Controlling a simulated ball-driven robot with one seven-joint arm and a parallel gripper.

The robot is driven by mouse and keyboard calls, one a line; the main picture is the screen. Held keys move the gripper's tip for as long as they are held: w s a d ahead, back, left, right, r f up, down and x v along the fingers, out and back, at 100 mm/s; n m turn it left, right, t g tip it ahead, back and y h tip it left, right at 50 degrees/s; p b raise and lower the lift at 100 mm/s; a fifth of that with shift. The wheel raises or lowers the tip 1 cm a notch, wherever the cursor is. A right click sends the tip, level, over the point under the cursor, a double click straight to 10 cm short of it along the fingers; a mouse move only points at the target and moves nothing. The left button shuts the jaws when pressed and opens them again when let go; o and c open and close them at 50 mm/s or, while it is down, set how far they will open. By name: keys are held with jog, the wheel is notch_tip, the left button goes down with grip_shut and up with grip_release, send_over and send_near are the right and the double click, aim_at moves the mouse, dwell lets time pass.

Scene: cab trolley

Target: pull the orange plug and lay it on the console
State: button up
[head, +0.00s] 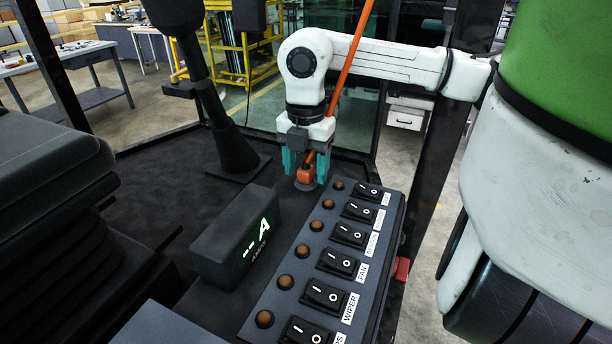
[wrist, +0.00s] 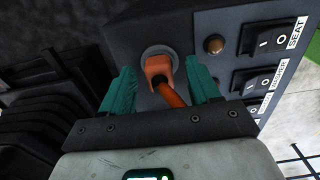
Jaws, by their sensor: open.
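My gripper (head: 306,176) is open, with one finger on each side of the plug. In the wrist view my gripper (wrist: 160,88) has visible gaps between its fingers and the plug. The console top (head: 285,337) carries a row of labelled rocker switches and brown round buttons.
A dark box with a lit display (head: 235,240) stands left of the switches. A black lever column (head: 225,135) rises behind it. A dark post (head: 425,190) stands right of the console. Dark floor (head: 150,185) lies open to the left.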

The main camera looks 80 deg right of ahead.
aim_at(306, 167)
dwell(0.3)
grip_shut()
dwell(0.5)
jog(key=shift+f, duration=0.1)
jog(key=shift+r+p, duration=0.85)
jog(key=shift+r, duration=2.25)
